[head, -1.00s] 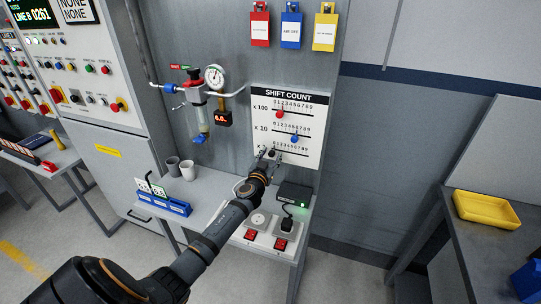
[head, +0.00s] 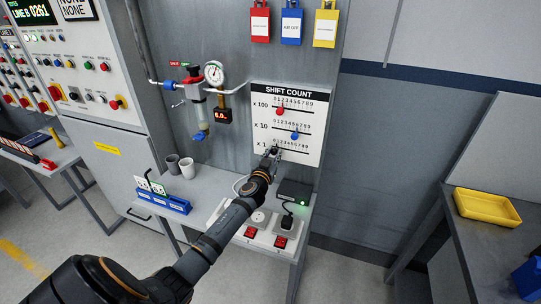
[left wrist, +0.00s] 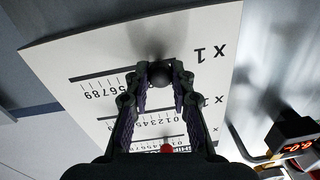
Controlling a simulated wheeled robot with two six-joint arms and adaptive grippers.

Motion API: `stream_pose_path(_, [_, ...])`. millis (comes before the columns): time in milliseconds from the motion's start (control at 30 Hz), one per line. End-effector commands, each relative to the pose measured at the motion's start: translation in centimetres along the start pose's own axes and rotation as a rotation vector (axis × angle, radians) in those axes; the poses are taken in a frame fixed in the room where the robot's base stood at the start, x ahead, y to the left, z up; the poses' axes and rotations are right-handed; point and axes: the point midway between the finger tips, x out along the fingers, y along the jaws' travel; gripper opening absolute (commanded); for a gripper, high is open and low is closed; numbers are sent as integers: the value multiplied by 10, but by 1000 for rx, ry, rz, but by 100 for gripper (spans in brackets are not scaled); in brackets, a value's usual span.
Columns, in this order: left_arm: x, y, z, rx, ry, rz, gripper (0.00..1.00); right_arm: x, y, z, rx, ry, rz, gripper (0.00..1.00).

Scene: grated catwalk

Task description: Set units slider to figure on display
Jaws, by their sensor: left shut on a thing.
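The SHIFT COUNT board (head: 297,90) hangs on the grey wall with x 100, x 10 and x 1 slider rows, each under digits 0 to 9. The red knob (head: 280,111) is on the x 100 row, the blue knob (head: 295,135) on the x 10 row. My left gripper (head: 274,151) is at the left part of the x 1 row. In the left wrist view, its fingertips close around the dark units knob (left wrist: 160,74); the fingers hide digits near it. The green display (head: 32,13) at the upper left reads LINE B 0261. My right gripper is not in view.
A bench (head: 225,195) below the board holds a black box (head: 294,191), sockets, grey cups and a blue rack (head: 163,204). A gauge (head: 214,72) and piping are left of the board. A yellow tray (head: 487,208) stands on the right table.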

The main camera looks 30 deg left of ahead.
Motion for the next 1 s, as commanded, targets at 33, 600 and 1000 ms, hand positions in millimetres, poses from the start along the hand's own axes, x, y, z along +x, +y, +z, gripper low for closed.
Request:
stream_pose_path(33, [0,3,2,-3,0,2,0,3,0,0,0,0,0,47])
stream_pose_path(600, [0,3,0,0,-1,1,47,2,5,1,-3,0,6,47])
stream_pose_path(1000, [-42,3,2,4,-3,3,47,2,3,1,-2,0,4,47])
